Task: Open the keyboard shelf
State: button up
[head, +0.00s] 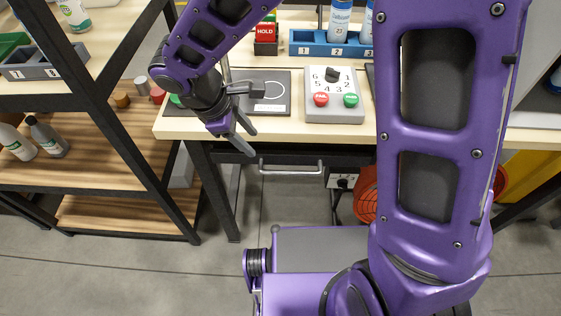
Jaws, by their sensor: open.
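The keyboard shelf (225,153) is a black panel under the front edge of the workbench. It looks pushed in, level with the bench. Its silver bar handle (291,172) runs across its front. My gripper (252,143) is open and empty, in front of the bench edge. It appears up and to the left of the handle's left end, apart from it. My gripper's fingers cover part of the shelf's left side.
The light wooden workbench (202,130) carries a grey button box (335,110) with red and green buttons. A blue bottle rack (309,48) stands behind. A black-framed shelving unit (110,125) is at the left. An orange round object (366,195) is under the bench.

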jog(key=d, duration=0.1)
jog(key=b, duration=0.4)
send_near(290, 171)
jog(key=shift+h, duration=0.3)
jog(key=x, duration=0.8)
jog(key=shift+a, duration=0.2)
jog(key=shift+c, duration=0.2)
grip_shut()
dwell(0.3)
